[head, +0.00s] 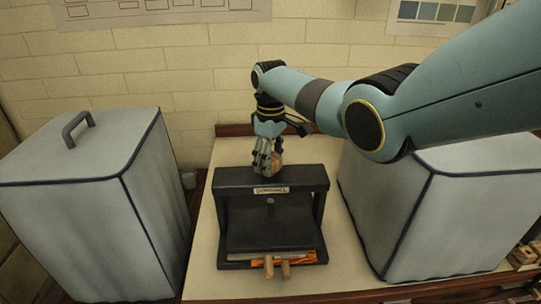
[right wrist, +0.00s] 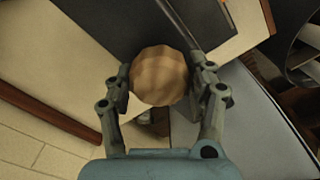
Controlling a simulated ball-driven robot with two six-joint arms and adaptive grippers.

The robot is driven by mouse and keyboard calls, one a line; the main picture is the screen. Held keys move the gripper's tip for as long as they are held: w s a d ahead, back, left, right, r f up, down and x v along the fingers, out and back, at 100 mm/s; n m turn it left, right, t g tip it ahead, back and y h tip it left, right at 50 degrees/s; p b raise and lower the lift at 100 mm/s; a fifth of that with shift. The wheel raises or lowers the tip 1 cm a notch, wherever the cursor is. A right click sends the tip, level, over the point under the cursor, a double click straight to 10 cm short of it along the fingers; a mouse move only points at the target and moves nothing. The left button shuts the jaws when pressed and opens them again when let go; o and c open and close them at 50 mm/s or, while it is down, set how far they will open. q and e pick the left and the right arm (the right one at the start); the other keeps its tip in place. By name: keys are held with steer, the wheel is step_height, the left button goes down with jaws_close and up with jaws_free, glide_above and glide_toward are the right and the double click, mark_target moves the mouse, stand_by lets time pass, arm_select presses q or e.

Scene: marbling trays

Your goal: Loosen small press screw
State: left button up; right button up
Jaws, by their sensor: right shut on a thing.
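The small press (head: 318,203) is a dark frame with a label on its top beam, standing on a pale tabletop. Its screw has a round, faceted wooden knob (right wrist: 160,75) above the beam; the knob also shows in the head view (head: 276,158), partly hidden by fingers. My right gripper (head: 268,160) is above the beam with its fingers around the knob. In the right wrist view the gripper (right wrist: 163,85) is shut on the knob, one finger on each side. My left gripper is not in view.
Large covered boxes stand on the left (head: 90,200) and right (head: 430,215) of the press. Sheets and wooden handles (head: 269,267) stick out at the press's front. A brick wall (head: 190,70) is behind. Small wooden items (head: 522,256) lie at the far right.

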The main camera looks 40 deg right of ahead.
steer(key=n, duration=0.4)
steer(key=shift+w+r+n+p, duration=0.1)
steer(key=shift+n+p, duration=0.2)
steer(key=n, duration=1)
steer(key=shift+n, duration=3)
steer(key=o, duration=1.2)
step_height(320, 180, up, 12)
steer(key=shift+f, duration=0.1)
